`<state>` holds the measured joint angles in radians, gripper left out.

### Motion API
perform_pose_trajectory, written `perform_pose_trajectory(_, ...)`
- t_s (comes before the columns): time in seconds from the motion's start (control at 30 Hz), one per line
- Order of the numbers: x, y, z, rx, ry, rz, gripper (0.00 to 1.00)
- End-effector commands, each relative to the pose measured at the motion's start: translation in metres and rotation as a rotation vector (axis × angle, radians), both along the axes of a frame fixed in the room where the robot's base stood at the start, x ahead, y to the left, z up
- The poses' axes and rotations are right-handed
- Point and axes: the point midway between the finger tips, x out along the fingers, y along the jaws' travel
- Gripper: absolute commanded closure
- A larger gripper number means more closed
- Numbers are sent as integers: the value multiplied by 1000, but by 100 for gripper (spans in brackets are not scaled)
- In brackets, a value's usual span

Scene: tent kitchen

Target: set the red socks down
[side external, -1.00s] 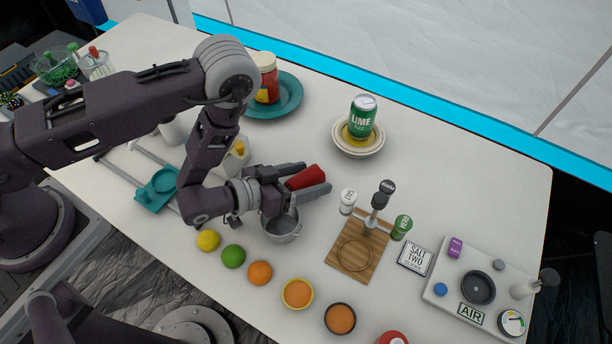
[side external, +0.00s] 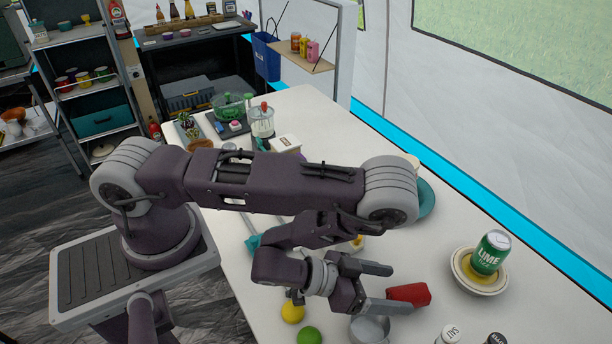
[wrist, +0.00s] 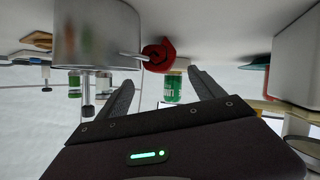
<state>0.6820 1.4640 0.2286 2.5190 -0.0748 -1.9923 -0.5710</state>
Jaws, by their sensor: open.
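The red socks (side external: 409,294), a rolled bundle, lie on the white table just beyond the fingertips of my gripper (side external: 400,288). The near finger overlaps their lower edge in the side view. My gripper is open, its fingers spread apart. In the wrist view, which looks upside down, the red socks (wrist: 158,56) show their rolled end, beside the metal pot and ahead of the open fingers (wrist: 162,80). I see nothing held between the fingers. Whether a finger still touches the socks I cannot tell.
The metal pot (side external: 369,329) stands close to the socks and below my gripper. A lime can (side external: 491,252) stands in a stacked bowl (side external: 479,276) to the right. A salt shaker (side external: 449,335), a lemon (side external: 292,312) and a lime (side external: 309,336) are near. Bare table lies between socks and bowl.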

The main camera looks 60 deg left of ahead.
Motion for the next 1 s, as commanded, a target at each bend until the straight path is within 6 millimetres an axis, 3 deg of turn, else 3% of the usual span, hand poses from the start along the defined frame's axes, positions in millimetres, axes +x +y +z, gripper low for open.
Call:
perform_pose_trajectory(0.17, 50, 12, 45, 27, 51, 133, 22)
perform_pose_trajectory(0.3, 81, 41, 112, 67, 165, 253, 22)
perform_pose_trajectory(0.4, 77, 69, 169, 98, 259, 298, 22)
perform_pose_trajectory(0.47, 61, 87, 203, 120, 314, 310, 22)
perform_pose_trajectory(0.57, 17, 116, 254, 168, 396, 310, 22)
perform_pose_trajectory(0.7, -73, 148, 299, 256, 498, 296, 22)
perform_pose_trajectory(0.83, -144, 163, 310, 324, 570, 290, 22)
perform_pose_trajectory(0.9, -167, 167, 311, 347, 596, 289, 22)
perform_pose_trajectory(1.0, -183, 169, 310, 362, 616, 286, 22)
